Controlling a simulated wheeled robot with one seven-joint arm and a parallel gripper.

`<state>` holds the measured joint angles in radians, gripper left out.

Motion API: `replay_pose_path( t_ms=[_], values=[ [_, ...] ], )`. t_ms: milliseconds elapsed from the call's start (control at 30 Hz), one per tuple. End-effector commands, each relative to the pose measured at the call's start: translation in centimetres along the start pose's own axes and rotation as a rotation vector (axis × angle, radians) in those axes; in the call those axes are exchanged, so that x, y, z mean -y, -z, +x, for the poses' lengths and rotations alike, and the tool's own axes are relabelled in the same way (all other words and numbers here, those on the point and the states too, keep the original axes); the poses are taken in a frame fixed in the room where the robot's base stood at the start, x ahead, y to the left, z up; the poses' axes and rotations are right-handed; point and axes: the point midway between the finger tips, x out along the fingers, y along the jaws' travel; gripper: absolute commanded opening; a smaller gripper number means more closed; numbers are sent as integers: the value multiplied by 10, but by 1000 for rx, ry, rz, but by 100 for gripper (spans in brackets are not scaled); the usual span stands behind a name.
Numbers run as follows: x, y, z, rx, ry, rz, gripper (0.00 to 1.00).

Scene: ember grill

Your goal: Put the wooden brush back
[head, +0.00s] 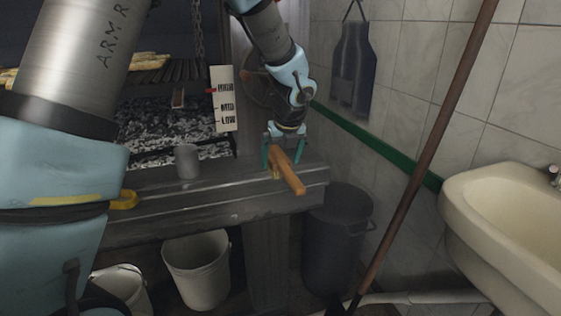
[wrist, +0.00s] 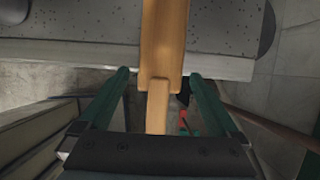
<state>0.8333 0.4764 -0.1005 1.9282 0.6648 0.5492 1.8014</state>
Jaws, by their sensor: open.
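The wooden brush (head: 288,172) lies near the right end of the grey ledge in front of the grill, its handle sticking out over the front edge. My gripper (head: 283,156) is open above it, with its two green fingers on either side of the brush. In the wrist view the brush (wrist: 164,45) runs down the middle, its narrower handle between the open fingers of my gripper (wrist: 158,78). I see a gap on both sides, so the fingers do not seem to touch it. The underside of the brush is hidden.
A grey cup (head: 187,161) and a yellow object (head: 124,200) are on the ledge (head: 230,198). White buckets (head: 196,270) and a dark bin (head: 337,240) stand below. A long pole (head: 425,155) leans at right, before a sink (head: 510,215). A height scale (head: 224,98) stands behind.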

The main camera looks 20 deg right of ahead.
Motion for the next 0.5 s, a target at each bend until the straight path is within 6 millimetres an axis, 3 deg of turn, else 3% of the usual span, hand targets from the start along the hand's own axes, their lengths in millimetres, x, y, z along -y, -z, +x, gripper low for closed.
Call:
replay_pose_path(
  t_ms=[300, 500],
  values=[
    [0, -1, -67, 3, 4, -2, 97],
    [0, 0, -98, 2, 2, 0, 97]
  ],
)
